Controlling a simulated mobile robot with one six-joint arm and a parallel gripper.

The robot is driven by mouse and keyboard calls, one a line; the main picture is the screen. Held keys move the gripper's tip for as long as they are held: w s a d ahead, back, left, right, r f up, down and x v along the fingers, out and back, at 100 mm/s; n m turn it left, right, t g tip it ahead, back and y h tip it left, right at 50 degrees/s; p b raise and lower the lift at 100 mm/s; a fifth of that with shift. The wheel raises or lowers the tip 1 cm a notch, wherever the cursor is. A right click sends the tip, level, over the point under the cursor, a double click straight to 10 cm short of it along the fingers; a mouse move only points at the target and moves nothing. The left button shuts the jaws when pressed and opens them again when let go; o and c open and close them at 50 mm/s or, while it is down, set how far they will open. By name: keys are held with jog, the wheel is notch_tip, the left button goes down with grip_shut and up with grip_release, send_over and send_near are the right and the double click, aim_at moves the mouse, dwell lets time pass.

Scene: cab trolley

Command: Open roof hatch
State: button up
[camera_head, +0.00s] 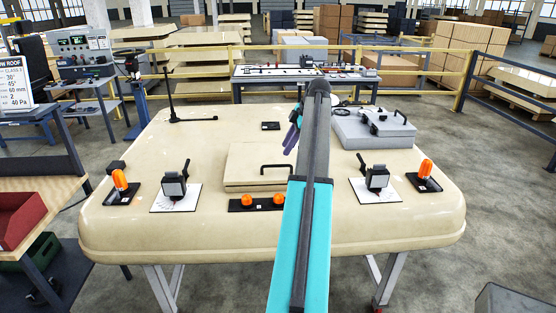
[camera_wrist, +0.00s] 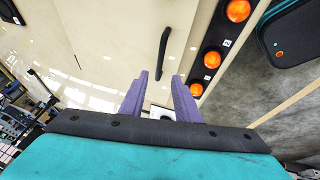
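The cream roof hatch (camera_head: 245,165) lies flat in the middle of the cream roof panel (camera_head: 330,226). A black bar handle (camera_head: 272,167) stands on the hatch; it also shows in the wrist view (camera_wrist: 163,54). My gripper (camera_wrist: 160,84) has purple fingers spread apart with nothing between them. The handle is beyond the fingertips, roughly in line with the gap, and no contact shows. In the head view my gripper (camera_head: 292,138) is partly hidden by my arm, which also covers the roof just right of the hatch.
Orange lamps (camera_head: 247,200) sit on a black strip in front of the hatch. Orange beacons (camera_head: 120,180) and lever units (camera_head: 174,183) stand to both sides. A grey box (camera_head: 360,136) is at the right rear, a black mast (camera_head: 170,100) at the left rear.

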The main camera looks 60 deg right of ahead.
aim_at(279, 166)
jog(key=shift+p+x, duration=1.35)
jog(key=shift+x, duration=3.05)
grip_shut()
